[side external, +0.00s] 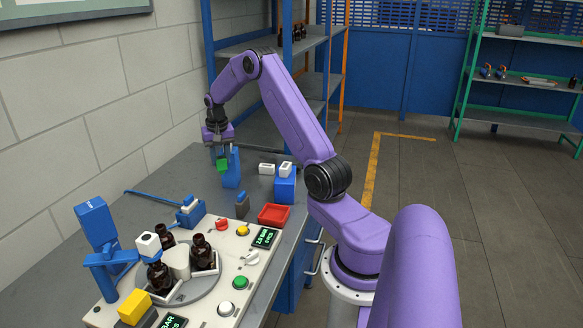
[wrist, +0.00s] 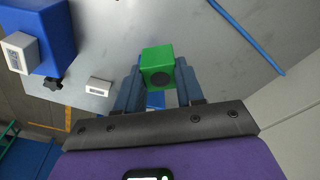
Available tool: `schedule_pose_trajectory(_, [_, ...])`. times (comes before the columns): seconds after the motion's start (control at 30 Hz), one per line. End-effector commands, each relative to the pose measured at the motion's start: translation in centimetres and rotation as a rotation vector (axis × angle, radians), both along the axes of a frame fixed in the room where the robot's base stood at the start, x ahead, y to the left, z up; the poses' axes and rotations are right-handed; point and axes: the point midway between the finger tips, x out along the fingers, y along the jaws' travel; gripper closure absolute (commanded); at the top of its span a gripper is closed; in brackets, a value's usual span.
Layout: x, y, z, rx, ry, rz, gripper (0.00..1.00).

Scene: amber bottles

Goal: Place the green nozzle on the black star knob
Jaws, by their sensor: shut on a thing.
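My gripper (wrist: 159,78) is shut on the green nozzle (wrist: 158,60), which shows as a green block with a dark round spot between the blue-grey fingers. In the side external view my gripper (side external: 220,150) holds the nozzle (side external: 223,166) above the far part of the grey bench, close beside a blue upright piece (side external: 232,172). The black star knob (wrist: 53,84) lies at the left in the wrist view, beside a blue box and apart from the gripper. I cannot make out the knob in the side external view.
A blue box (side external: 285,188) carries a white block (side external: 285,170); another white block (side external: 266,169) lies nearby. A red tray (side external: 274,215) and a control panel (side external: 243,262) with brown bottles (side external: 202,252) stand nearer. A blue rod (side external: 150,196) lies at left.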

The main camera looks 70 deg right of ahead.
Motion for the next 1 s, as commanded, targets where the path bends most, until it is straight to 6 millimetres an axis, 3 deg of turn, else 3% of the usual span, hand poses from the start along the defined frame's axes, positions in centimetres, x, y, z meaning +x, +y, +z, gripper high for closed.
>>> schedule_pose_trajectory(0.03, [-1.8,-2.1,0.5,0.0,-0.001,-0.032,0.97])
schedule_pose_trajectory(0.1, [-4.1,-4.3,1.1,0.0,-0.002,-0.064,0.97])
schedule_pose_trajectory(0.3, [-11.5,-9.8,2.7,-0.001,-0.001,-0.154,0.97])
schedule_pose_trajectory(0.6, [-21.9,-14.0,4.5,-0.002,-0.002,-0.266,0.97])
schedule_pose_trajectory(0.8, [-24.8,-14.8,4.9,-0.003,-0.002,-0.295,0.97])
schedule_pose_trajectory(1.0, [-24.2,-16.7,3.8,-0.002,-0.001,-0.297,0.97])
